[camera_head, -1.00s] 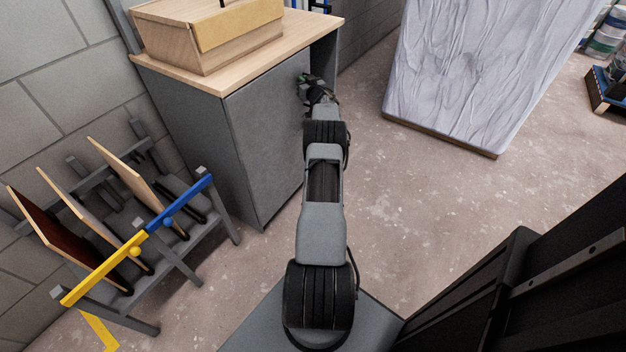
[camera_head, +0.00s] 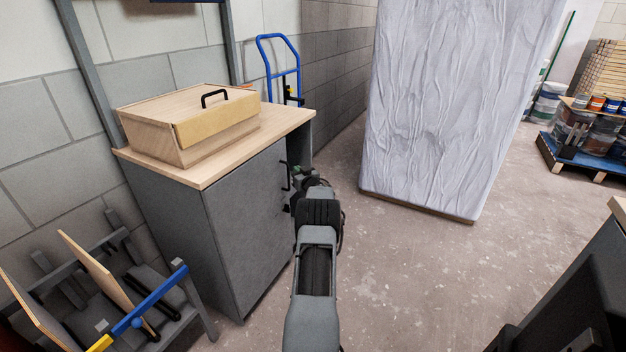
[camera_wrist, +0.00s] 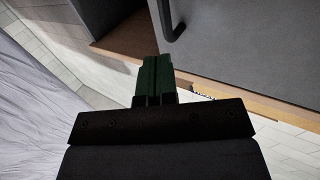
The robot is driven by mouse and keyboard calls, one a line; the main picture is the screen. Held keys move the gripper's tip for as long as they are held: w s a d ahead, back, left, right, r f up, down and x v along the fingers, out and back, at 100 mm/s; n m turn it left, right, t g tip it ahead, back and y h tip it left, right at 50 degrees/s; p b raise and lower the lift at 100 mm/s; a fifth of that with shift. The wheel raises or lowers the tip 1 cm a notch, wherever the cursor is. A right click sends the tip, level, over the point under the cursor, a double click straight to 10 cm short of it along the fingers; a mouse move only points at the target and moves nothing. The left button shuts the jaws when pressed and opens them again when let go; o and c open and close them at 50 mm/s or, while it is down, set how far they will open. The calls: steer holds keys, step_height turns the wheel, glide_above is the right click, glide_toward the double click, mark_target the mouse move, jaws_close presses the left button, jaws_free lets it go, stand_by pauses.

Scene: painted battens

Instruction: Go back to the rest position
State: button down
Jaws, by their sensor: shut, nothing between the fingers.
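My gripper (camera_head: 299,178) is at the far end of my outstretched arm in the head view, just right of the grey cabinet (camera_head: 245,228). In the wrist view my gripper (camera_wrist: 156,62) shows as two dark green fingers closed together, with nothing between them. The cabinet front (camera_wrist: 245,45) fills the upper right of that view, with a dark bar handle (camera_wrist: 171,22) just beyond the fingertips. Whether the fingers touch anything is not clear; they appear apart from the handle.
A wooden box (camera_head: 190,124) with a black handle sits on the cabinet top. A rack (camera_head: 150,305) holding boards stands at lower left. A wrapped upright slab (camera_head: 450,100) stands behind. A blue hand truck (camera_head: 280,65) leans at the wall.

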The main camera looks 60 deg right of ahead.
steer(key=s, duration=0.6)
steer(key=shift+s+f+p, duration=0.15)
steer(key=shift+s+p, duration=0.15)
steer(key=shift+p, duration=0.1)
